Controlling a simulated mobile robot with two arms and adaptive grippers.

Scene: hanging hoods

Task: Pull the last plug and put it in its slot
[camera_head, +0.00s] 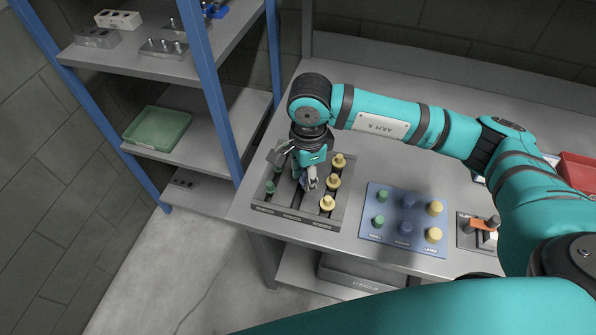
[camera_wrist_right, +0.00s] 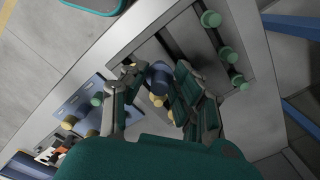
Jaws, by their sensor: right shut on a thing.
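My right gripper (camera_head: 309,184) is over the middle of the grey slotted rack (camera_head: 296,221). It is shut on a blue plug (camera_wrist_right: 160,74), which shows between its fingers in the right wrist view. In the head view the fingers mostly cover this plug, and I cannot tell whether its lower end is in the rack. Yellow plugs (camera_head: 333,182) stand in the row to the right, and green plugs (camera_head: 269,186) in the row to the left, partly behind the gripper. My left gripper is not in view.
A blue board (camera_head: 388,244) with green, blue and yellow pegs lies right of the rack. Beyond it are a small plate with an orange-handled part (camera_head: 484,224) and a red bin (camera_head: 577,172). A blue-posted shelf at left holds a green tray (camera_head: 157,128) and metal blocks.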

